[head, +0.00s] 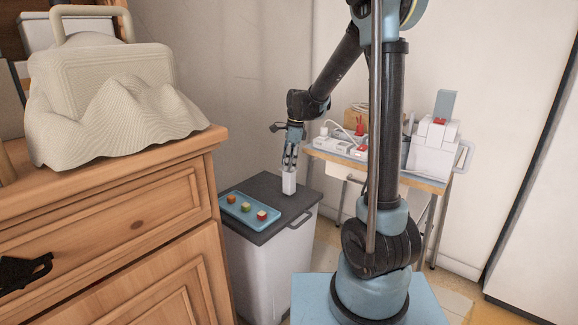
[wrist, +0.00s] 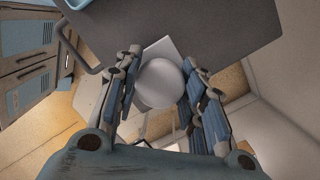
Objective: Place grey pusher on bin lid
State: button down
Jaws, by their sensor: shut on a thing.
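My gripper (head: 290,166) points down over the bin, its fingers shut around a light grey pusher (head: 289,184). In the wrist view the pusher's round knob (wrist: 160,84) sits between my two fingers (wrist: 160,75), with a flat-sided body beyond it. The dark grey bin lid (head: 268,187) lies below; it also shows at the top of the wrist view (wrist: 205,28). The pusher stands upright near the lid's right rear part. I cannot tell whether its lower end touches the lid.
A wooden dresser (head: 120,215) with a beige sculpted object (head: 105,100) stands at left. Behind, a small table (head: 425,182) holds a power strip (head: 340,145) and a white appliance (head: 432,155).

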jog(key=shift+f, duration=0.45)
jog(key=c, duration=1)
grip_release()
jog(key=shift+f, duration=0.1)
jog(key=shift+c, duration=0.2)
notch_tip(320, 180, up, 12)
jog(key=d, duration=0.2)
jog(key=s+d+f+n+t, duration=0.1)
jog(key=s+d+f+n, duration=0.1)
jog(key=s+d+n, duration=0.9)
jog(key=s+d+f+n+h, duration=0.1)
jog(key=s+d+f+n, duration=0.2)
jog(key=s, duration=0.7)
jog(key=s+d+f+n+t, duration=0.1)
jog(key=s+d+f+n, duration=0.2)
jog(key=s+d+f, duration=0.2)
jog(key=s+f, duration=0.3)
jog(key=s, duration=0.2)
jog(key=shift+s+d+h, duration=0.25)
jog(key=shift+s+h, duration=0.15)
